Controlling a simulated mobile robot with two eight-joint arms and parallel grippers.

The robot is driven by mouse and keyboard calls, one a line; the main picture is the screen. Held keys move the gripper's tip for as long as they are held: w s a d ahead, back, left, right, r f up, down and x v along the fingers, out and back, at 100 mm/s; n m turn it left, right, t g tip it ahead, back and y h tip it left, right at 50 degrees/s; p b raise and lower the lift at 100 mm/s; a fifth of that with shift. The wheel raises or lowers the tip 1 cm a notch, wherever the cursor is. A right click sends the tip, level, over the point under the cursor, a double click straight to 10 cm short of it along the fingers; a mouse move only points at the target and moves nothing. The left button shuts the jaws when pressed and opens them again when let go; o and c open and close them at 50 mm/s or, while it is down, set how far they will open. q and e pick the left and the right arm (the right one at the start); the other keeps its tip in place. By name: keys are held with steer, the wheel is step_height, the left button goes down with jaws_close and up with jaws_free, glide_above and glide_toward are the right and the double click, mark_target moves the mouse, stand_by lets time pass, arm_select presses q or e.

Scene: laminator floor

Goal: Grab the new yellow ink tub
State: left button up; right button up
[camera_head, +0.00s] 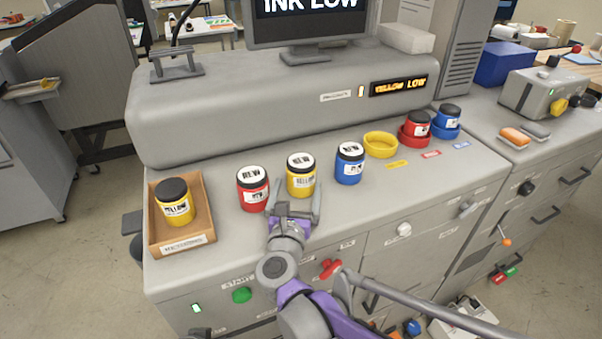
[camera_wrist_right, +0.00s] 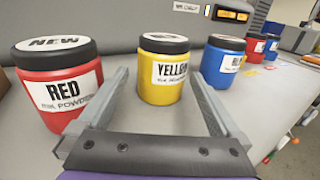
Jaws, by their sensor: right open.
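The new yellow ink tub (camera_head: 301,181) stands upright on the machine's grey top, with a black rim and a white NEW label on its lid. In the right wrist view the yellow tub (camera_wrist_right: 163,72) stands between and ahead of my two fingers. My right gripper (camera_head: 295,205) is open and low in front of it; in the wrist view its fingers (camera_wrist_right: 160,95) are spread to either side, and I cannot tell if they touch the tub. Another yellow tub (camera_head: 174,203), with a plain dark lid, sits in a cardboard tray at the left. My left gripper is not in view.
A new red tub (camera_head: 252,192) stands close on the left, and a new blue tub (camera_head: 349,166) on the right. An empty yellow ring holder (camera_head: 380,145) is beyond it. Red (camera_head: 416,127) and blue (camera_head: 447,119) tubs sit in holders further right. The tray (camera_head: 208,226) is at left.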

steer(key=w, duration=0.4)
steer(key=w+d+p, duration=0.1)
steer(key=w, duration=0.1)
steer(key=shift+f, duration=0.2)
steer(key=shift+s, duration=0.25)
steer(key=shift+c, duration=1)
steer(key=c, duration=1.2)
